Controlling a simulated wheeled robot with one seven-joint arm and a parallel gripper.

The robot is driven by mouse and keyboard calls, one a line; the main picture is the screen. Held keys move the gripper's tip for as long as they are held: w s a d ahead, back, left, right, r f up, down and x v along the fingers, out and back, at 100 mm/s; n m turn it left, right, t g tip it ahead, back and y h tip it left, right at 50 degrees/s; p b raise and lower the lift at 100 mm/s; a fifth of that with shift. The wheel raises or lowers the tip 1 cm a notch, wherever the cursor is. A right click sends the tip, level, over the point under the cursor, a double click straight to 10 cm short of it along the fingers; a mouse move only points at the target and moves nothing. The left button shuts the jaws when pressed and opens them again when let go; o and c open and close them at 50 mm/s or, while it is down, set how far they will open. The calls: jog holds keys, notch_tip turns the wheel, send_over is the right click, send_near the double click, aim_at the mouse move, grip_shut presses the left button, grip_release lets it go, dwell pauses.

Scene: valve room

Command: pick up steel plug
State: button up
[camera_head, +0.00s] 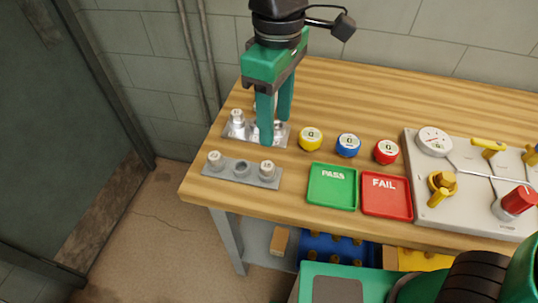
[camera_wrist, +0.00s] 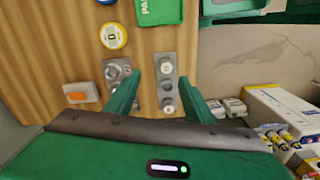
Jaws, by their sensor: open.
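My gripper (camera_head: 275,135) points down with its green fingers apart and nothing visible between them. It hangs over the back metal rack (camera_head: 281,137) near the table's left end. A pale capped plug (camera_head: 236,117) stands upright in that rack's left end; the fingers hide part of the rack. The front grey rack (camera_head: 253,178) holds a plug at its left end (camera_head: 215,158) and another at its right end (camera_head: 267,168), with a socket between. In the wrist view the front rack (camera_wrist: 160,55) lies between the fingers. I cannot tell which plug is the steel one.
Yellow (camera_head: 311,138), blue (camera_head: 347,145) and red (camera_head: 386,151) round pieces stand right of the racks. A green PASS tray (camera_head: 332,206) and red FAIL tray (camera_head: 387,213) lie in front. A valve panel (camera_head: 453,163) fills the right.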

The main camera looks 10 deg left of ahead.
jog(key=a, duration=0.2)
send_over(267, 164)
jog(key=shift+n, duration=0.4)
jog(key=f, duration=0.5)
jog(key=shift+w+a+f, duration=0.15)
jog(key=shift+a, duration=0.15)
jog(key=shift+s+d+f, duration=0.1)
jog(key=shift+d+f, duration=0.05)
jog(key=shift+f, duration=1.2)
jog(key=shift+s+d+f, duration=0.1)
jog(key=shift+f, duration=1.25)
jog(key=c, duration=1.2)
